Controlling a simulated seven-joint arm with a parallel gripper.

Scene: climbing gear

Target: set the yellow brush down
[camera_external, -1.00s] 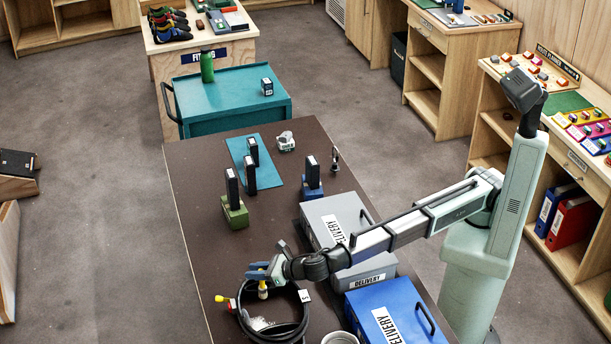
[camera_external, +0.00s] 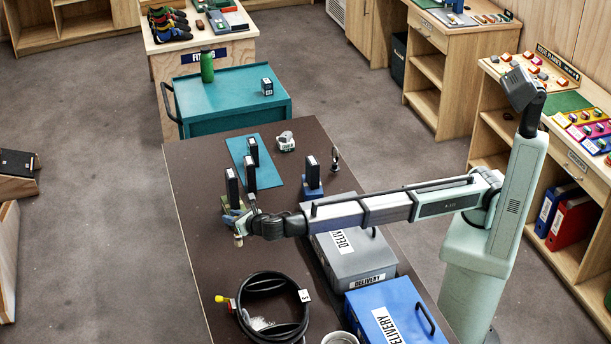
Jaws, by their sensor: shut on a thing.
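My gripper (camera_external: 238,230) is above the dark table (camera_external: 200,255), towards its left edge, just in front of the green block. It is shut on the yellow brush (camera_external: 239,241). Only a small pale end of the brush shows below the fingers; the fingers hide the rest. I cannot tell whether that end touches the table.
A black upright piece (camera_external: 232,188) stands in the green block, partly behind my gripper. Similar pieces stand on a teal mat (camera_external: 262,143) and in a blue block (camera_external: 313,191). A black coil (camera_external: 272,334), grey box (camera_external: 357,263) and blue box (camera_external: 390,300) lie nearer. Table between coil and gripper is clear.

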